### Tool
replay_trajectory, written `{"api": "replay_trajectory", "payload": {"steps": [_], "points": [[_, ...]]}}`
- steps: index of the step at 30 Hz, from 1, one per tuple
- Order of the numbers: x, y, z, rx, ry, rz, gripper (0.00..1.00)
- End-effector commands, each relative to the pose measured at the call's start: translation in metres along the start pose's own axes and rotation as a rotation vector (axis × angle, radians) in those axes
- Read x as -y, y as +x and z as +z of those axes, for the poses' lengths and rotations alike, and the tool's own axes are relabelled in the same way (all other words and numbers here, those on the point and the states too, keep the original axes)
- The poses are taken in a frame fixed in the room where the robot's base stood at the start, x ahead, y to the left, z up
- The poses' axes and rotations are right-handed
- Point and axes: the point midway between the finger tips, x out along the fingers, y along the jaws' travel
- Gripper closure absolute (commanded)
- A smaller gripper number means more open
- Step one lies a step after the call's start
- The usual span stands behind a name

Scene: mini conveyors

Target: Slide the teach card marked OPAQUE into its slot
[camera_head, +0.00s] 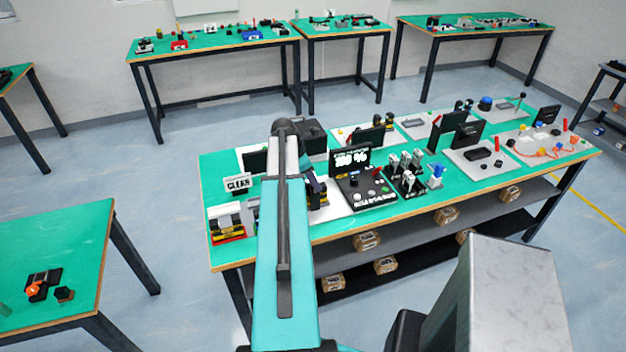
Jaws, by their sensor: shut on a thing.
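My teal arm (285,255) reaches up the middle of the picture over the left part of the green-topped bench (400,213). The arm's end and my gripper are hidden behind its own link, so the fingers and anything between them do not show. I cannot make out a card marked OPAQUE or its slot. A small white sign (238,183), seeming to read CLEAN or CLEAR, stands left of the arm. Below it is a small device with red, yellow and black parts (227,229). A dark part beside the arm's right edge is too small to identify.
A black panel with a lit display (352,159) stands right of the arm. Clamp-like silver and black parts (406,172) stand beside it. Several small devices crowd the bench's right half. Cardboard boxes (367,241) lie on the shelf below. Another green table (50,265) is at left.

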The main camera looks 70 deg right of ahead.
Motion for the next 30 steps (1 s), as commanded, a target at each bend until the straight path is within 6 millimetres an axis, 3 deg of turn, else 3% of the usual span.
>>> {"api": "replay_trajectory", "payload": {"steps": [8,9,13,30], "points": [[0.0,0.005,-0.002,0.0,0.0,0.0,0.83],[0.0,0.005,-0.002,0.0,0.0,0.0,0.58],[0.0,0.005,-0.002,0.0,0.0,0.0,0.39],[-0.001,-0.005,-0.002,0.001,0.0,0.002,0.39]]}}
